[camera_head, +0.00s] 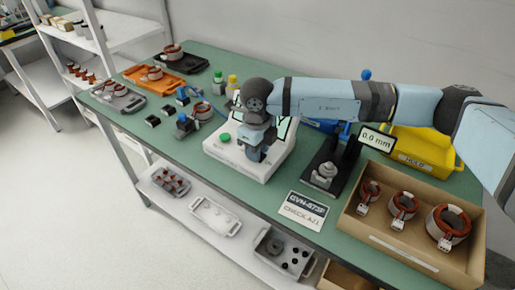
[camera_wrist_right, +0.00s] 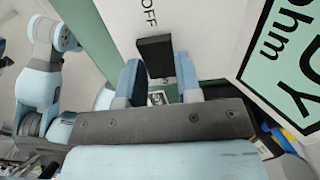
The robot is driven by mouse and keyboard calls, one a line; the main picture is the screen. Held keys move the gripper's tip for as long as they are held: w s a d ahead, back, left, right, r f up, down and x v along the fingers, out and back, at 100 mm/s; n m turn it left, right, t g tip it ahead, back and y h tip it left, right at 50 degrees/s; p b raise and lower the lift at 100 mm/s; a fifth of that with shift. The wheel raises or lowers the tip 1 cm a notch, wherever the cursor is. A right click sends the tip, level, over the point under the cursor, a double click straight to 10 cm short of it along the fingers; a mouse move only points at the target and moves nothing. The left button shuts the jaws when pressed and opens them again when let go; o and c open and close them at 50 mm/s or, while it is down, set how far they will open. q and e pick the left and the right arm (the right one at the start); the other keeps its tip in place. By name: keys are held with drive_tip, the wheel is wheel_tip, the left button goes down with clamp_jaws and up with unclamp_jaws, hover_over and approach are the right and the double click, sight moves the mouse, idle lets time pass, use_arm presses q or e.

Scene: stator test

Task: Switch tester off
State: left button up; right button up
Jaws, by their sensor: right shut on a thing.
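The tester (camera_head: 232,160) is a white box with a sloped screen and a green button (camera_head: 225,137), standing in the middle of the green table. My right gripper (camera_head: 256,153) reaches down in front of it and hides part of its face. In the right wrist view, the two blue-grey fingers of this gripper (camera_wrist_right: 158,75) are shut on a black switch (camera_wrist_right: 155,56) on the white panel. The word OFF (camera_wrist_right: 149,14) is printed beside the switch. Part of the green screen (camera_wrist_right: 285,60) shows at the right. My left gripper is not in view.
A black gauge stand (camera_head: 325,175) with a 0.0 mm display is right of the tester. A cardboard box (camera_head: 385,240) with copper-wound stators stands at the front right, a yellow bin (camera_head: 425,148) behind it. Orange (camera_head: 185,65) and grey (camera_head: 125,103) trays are at the far left.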

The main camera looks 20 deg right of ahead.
drive_tip(key=shift+w+a+r+g+h+p, duration=0.15)
drive_tip(key=shift+a+g+h+p, duration=0.05)
drive_tip(key=shift+g+h+p, duration=0.25)
drive_tip(key=shift+w+g+h, duration=0.1)
drive_tip(key=shift+g+h, duration=0.15)
drive_tip(key=shift+g, duration=0.5)
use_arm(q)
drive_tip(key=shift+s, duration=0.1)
use_arm(e)
drive_tip(key=o, duration=0.8)
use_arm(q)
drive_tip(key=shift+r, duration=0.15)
use_arm(e)
drive_tip(key=shift+o, duration=0.6)
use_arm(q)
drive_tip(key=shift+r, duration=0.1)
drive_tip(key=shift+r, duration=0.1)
